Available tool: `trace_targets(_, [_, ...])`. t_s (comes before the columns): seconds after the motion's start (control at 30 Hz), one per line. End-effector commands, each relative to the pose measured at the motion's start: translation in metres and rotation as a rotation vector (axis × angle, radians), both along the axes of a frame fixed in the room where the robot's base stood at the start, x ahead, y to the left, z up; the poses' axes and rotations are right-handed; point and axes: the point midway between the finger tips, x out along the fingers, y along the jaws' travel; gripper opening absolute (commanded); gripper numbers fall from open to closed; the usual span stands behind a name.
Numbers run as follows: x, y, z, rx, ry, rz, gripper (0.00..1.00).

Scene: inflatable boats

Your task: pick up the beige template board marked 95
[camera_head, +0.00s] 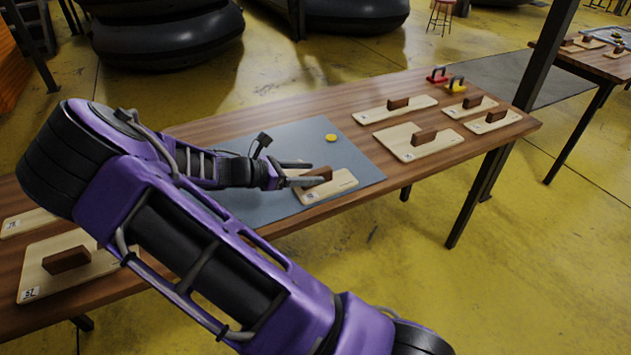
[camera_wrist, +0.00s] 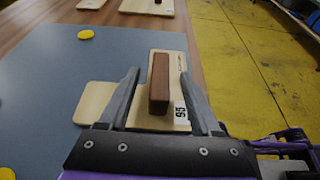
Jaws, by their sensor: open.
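The beige template board marked 95 (camera_wrist: 176,62) lies on the grey-blue mat (camera_wrist: 40,80), at the mat's edge. Its brown block handle (camera_wrist: 160,83) stands up from it, and the label 95 shows in the wrist view. In the head view the board (camera_head: 340,185) lies at the front right of the mat (camera_head: 355,158). My gripper (camera_wrist: 160,85) is open, with one finger on each side of the brown handle and a gap visible on both sides. In the head view my gripper (camera_head: 308,172) is at the handle, partly hiding it.
Several other beige boards with brown handles lie right of the mat, one large one (camera_head: 405,152) nearest. A board marked 57 (camera_head: 40,277) lies at the left. A yellow disc (camera_head: 331,138) sits on the mat. Red (camera_head: 437,75) and yellow (camera_head: 456,86) handled items stand at the far edge.

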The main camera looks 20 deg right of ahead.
Motion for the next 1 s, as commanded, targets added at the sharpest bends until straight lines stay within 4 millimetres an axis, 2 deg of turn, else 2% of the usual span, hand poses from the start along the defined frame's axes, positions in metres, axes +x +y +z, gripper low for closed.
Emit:
trace_targets(0.1, [0.0,-0.017,-0.008,-0.001,-0.001,-0.001,0.65])
trace_targets(0.2, [0.0,-0.024,-0.01,-0.001,-0.001,0.0,0.65])
trace_targets(0.47, [0.0,-0.026,-0.01,0.001,-0.001,0.001,0.65])
trace_targets(0.8, [0.0,-0.026,-0.01,0.001,-0.001,0.001,0.04])
trace_targets(0.83, [0.0,-0.026,-0.01,0.001,-0.002,0.001,0.0])
trace_targets(1.0, [0.0,-0.026,-0.01,0.001,-0.002,0.001,0.0])
